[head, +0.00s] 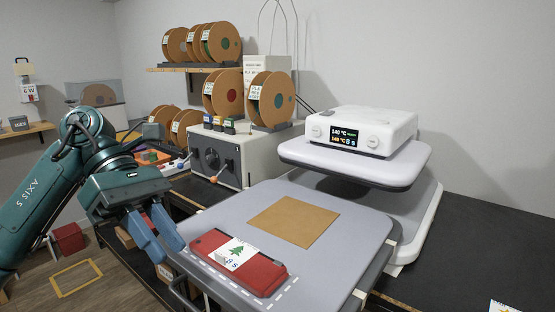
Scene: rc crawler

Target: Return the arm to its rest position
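My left arm comes in from the left, and its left gripper (158,238) points down beside the left edge of the grey lower platen (340,270). Its two blue fingers look slightly apart, with nothing visible between them. A flat red piece (262,279) lies on the front of the platen, inside a dashed white outline. A white sheet with a green tree print (236,252) lies on top of it. The gripper is apart from both. My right gripper is out of view.
The white heat press head (362,128) is raised behind the platen. A brown sheet (294,221) lies on the platen. A grey control box (222,157) and filament spools (222,92) stand behind. Dark counter (480,240) is mostly free at right.

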